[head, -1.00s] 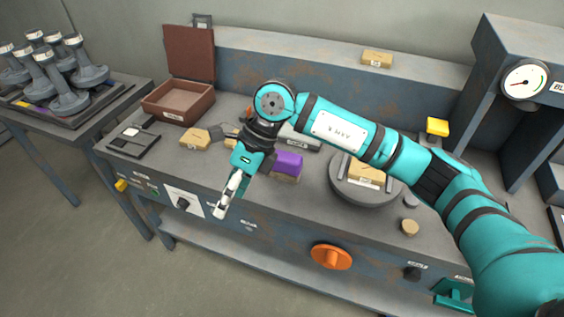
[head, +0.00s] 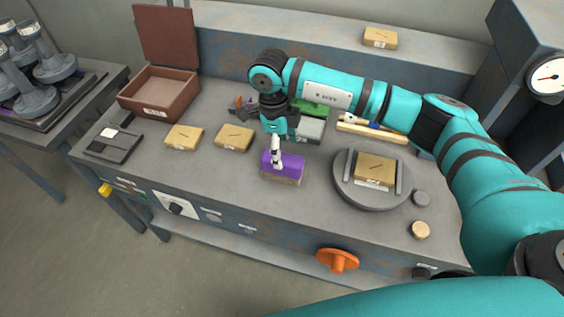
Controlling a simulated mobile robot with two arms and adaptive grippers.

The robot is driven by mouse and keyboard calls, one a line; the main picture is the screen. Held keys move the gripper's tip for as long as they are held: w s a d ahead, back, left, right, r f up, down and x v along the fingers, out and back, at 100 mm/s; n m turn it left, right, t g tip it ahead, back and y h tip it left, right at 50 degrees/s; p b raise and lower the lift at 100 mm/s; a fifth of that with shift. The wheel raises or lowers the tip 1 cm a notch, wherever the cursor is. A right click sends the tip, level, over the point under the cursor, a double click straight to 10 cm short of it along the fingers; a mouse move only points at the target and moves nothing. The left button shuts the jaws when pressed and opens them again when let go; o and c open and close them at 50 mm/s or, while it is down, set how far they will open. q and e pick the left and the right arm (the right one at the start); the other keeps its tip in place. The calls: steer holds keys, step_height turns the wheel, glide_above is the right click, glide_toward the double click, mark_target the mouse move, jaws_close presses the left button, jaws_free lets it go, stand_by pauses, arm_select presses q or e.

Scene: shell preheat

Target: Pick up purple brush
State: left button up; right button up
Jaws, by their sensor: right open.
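The purple brush (head: 292,168) lies on the grey workbench near its front middle, with a purple back on top and a tan lower part. My right gripper (head: 278,163) points down at the brush from above, its fingertips at the purple top. It is open. Whether the fingers touch the brush or sit around it I cannot tell. My left gripper is not in view.
Wooden blocks (head: 234,138) lie left of the brush. A round grey plate (head: 345,190) with a block stands to its right. An open brown box (head: 160,95) is at the back left. An orange knob (head: 337,260) sticks out from the bench front.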

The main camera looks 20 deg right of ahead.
mark_target(284, 157)
step_height(284, 157, down, 4)
steer(key=shift+d+r+p, duration=0.15)
steer(key=shift+r+p, duration=0.05)
steer(key=shift+p, duration=0.1)
step_height(284, 157, down, 4)
steer(key=shift+s+f+p, duration=0.15)
steer(key=shift+f+p, duration=0.05)
steer(key=shift+p, duration=0.65)
steer(key=shift+f, duration=0.3)
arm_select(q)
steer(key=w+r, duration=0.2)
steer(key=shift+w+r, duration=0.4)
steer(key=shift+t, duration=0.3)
arm_select(e)
steer(key=shift+c, duration=0.4)
steer(key=c, duration=0.7)
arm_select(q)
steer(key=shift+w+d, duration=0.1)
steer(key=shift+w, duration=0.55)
arm_select(e)
steer(key=c, duration=0.6)
